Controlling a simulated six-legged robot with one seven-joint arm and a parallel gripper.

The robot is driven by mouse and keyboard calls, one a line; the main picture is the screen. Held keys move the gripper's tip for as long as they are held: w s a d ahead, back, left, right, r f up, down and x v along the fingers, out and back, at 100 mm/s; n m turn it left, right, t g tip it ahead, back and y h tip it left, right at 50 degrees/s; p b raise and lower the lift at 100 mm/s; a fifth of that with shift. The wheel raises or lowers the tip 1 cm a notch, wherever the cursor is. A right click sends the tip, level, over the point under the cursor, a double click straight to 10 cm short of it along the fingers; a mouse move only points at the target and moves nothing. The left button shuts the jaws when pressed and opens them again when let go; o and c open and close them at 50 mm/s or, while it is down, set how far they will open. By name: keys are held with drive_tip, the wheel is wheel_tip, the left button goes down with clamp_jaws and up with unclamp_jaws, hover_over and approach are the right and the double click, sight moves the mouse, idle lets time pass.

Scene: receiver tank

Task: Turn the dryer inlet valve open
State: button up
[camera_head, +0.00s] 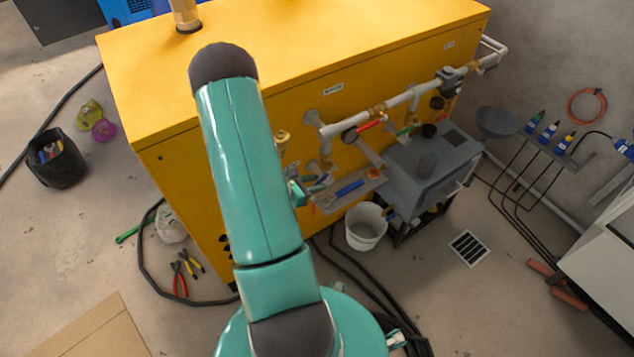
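A white pipe (390,107) runs along the front of the large yellow cabinet (300,55). A valve with a red lever (370,125) and a valve with a green lever (407,131) sit by it. I cannot read the labels, so I cannot tell which is the dryer inlet valve, or whether it is open. My teal arm covers part of the cabinet front. A small teal piece (297,192) shows just right of the arm, left of and below the levers; it may be my gripper. Its fingers cannot be made out, and no contact with a valve shows.
A small shelf with tools (340,199) juts out below the pipe. A grey box unit (430,170) on a stand and a white bucket (366,228) stand beside it. Black hoses (345,262) cross the floor. A black tool bucket (57,160) and pliers (181,279) are at left.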

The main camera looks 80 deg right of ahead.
drive_tip(key=shift+s+d+f, duration=0.25)
drive_tip(key=shift+s+d, duration=0.1)
drive_tip(key=shift+d, duration=0.05)
drive_tip(key=shift+c, duration=0.2)
clamp_jaws()
